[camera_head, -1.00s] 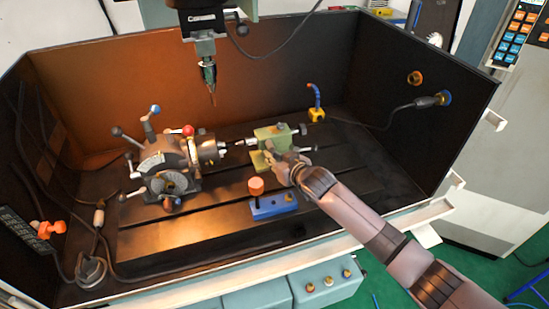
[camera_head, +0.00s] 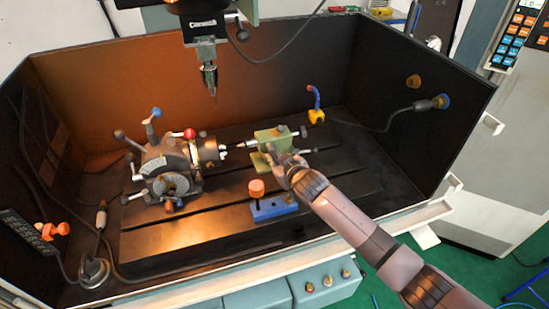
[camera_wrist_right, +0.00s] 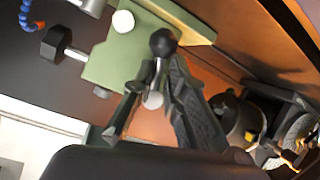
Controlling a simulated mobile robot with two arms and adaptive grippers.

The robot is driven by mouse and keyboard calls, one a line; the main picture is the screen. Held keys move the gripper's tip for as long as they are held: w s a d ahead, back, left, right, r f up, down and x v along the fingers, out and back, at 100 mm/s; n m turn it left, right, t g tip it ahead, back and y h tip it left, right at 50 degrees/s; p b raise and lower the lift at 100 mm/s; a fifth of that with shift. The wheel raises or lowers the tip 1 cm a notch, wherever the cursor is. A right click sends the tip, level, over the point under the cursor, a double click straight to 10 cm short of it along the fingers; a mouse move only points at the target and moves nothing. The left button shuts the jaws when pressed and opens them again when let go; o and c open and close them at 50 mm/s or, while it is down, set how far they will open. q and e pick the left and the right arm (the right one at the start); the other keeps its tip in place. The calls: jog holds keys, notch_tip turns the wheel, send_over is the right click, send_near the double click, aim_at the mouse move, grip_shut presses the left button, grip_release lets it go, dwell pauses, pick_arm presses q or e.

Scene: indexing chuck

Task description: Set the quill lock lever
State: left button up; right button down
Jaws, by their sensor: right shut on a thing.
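The green tailstock (camera_head: 267,136) stands on the dark slotted table in the head view, and it fills the upper middle of the right wrist view (camera_wrist_right: 120,62). The quill lock lever (camera_wrist_right: 162,43), a thin metal stem with a black ball knob, shows at the tailstock's side in the right wrist view. My right gripper (camera_wrist_right: 158,76) has its two fingers closed around the stem just below the knob. In the head view my right gripper (camera_head: 273,160) covers the near side of the tailstock and hides the lever. My left gripper is not in view.
The indexing head with its chuck (camera_head: 170,168) stands left of the tailstock. A blue block with an orange knob (camera_head: 272,208) sits in front of it. A drill spindle (camera_head: 208,75) hangs above. A blue and yellow hose piece (camera_head: 316,112) stands behind right. The front table is mostly clear.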

jog(key=shift+w+d+r+n+h, duration=0.2)
jog(key=shift+d+r+n+h, duration=0.15)
jog(key=shift+n+h, duration=0.45)
jog(key=shift+d+r+n+t+h, duration=0.1)
jog(key=shift+d+n+t+h, duration=0.1)
jog(key=shift+n+t+h, duration=0.55)
jog(key=n, duration=0.1)
jog(key=r+n+h, duration=0.1)
jog(key=n, duration=0.1)
jog(key=shift+w+d+t+h+b, duration=0.15)
jog(key=shift+t+h+b, duration=0.1)
jog(key=shift+t+b, duration=0.1)
jog(key=shift+r+n, duration=0.1)
jog(key=shift+n, duration=0.25)
jog(key=shift+r, duration=0.1)
jog(key=c, duration=1.8)
grip_release()
jog(key=shift+c, duration=0.2)
jog(key=o, duration=0.4)
jog(key=shift+f, duration=0.2)
jog(key=shift+c, duration=0.2)
